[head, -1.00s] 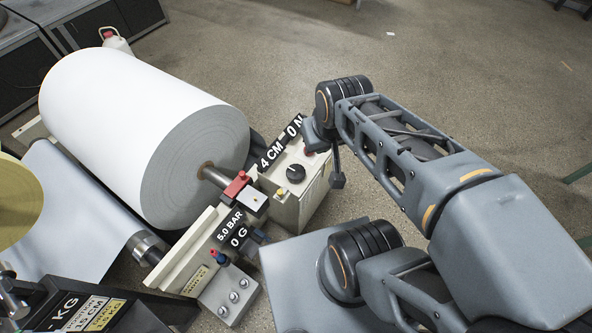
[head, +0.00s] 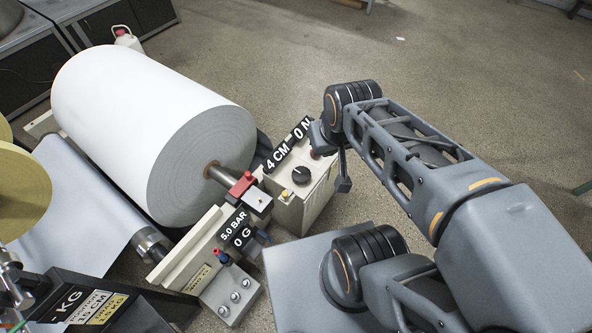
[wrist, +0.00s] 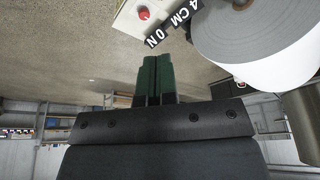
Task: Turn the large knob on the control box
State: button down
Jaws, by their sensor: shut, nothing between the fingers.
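The control box (head: 300,208) is a cream box beside the end of the large paper roll in the head view. Its large black knob (head: 301,175) sits on the sloped top face, with a white pointer mark. A yellow button (head: 285,195) and a partly hidden red button are on the same face. In the wrist view the box (wrist: 133,20) shows upside down at the top with the red button (wrist: 143,13); the knob is out of that view. My gripper (wrist: 155,58) has green fingers, closed together and empty, apart from the box. In the head view the fingers are not clearly visible.
A large white paper roll (head: 140,120) stands left of the box, its shaft held by a red clamp (head: 242,184). A bracket with small valves (head: 222,257) is in front. Black label plates float over the box. Open concrete floor lies behind and right.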

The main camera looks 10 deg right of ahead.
aim_at(301, 175)
jog(key=z, duration=0.05)
jog(key=k, duration=0.5)
jog(key=z, duration=1.95)
jog(key=i, duration=0.95)
jog(key=u, duration=3.15)
jog(key=i, duration=0.5)
